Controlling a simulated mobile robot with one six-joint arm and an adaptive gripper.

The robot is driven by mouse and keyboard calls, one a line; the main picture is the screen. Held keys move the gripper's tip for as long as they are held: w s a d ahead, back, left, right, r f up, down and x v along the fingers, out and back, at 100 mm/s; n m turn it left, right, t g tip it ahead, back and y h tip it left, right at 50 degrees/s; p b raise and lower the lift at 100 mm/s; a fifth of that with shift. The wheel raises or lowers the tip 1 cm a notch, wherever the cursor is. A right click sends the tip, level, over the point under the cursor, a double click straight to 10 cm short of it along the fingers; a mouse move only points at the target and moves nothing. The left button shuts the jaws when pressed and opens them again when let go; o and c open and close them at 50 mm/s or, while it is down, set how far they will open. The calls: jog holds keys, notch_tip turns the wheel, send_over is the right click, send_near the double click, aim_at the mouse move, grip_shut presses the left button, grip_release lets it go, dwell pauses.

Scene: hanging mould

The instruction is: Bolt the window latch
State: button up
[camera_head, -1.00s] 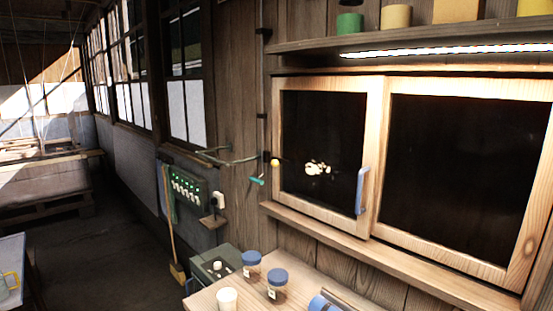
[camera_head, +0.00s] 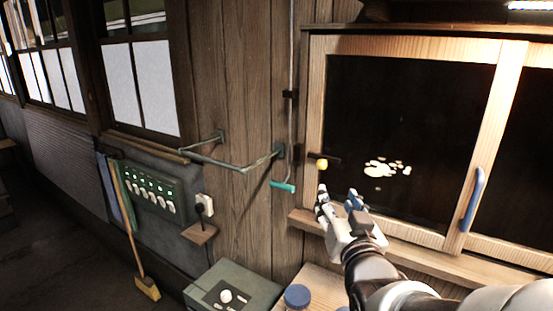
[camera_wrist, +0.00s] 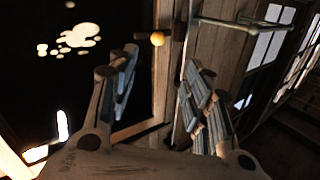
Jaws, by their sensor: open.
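The window latch is a small dark bolt with a yellow knob (camera_head: 322,164) at the left side of the sliding window's wooden frame (camera_head: 316,110). The knob also shows in the wrist view (camera_wrist: 157,39), beyond and between my fingers. My gripper (camera_head: 338,197) is open and empty, just below and slightly right of the knob in the head view. Its fingers (camera_wrist: 158,75) do not appear to touch the knob. How far the bolt reaches into the frame or wall is too small to tell.
A blue handle (camera_head: 472,199) is on the window. Left of the latch are a vertical rod with a teal handle (camera_head: 283,187) and a wall bracket (camera_head: 230,162). The sill (camera_head: 298,217) runs below the window. A green box (camera_head: 235,285) and a blue-lidded jar (camera_head: 297,296) stand lower down.

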aim_at(323, 166)
jog(key=w, duration=1.7)
jog(key=shift+w+d+r, duration=0.15)
jog(key=shift+d, duration=0.05)
grip_shut()
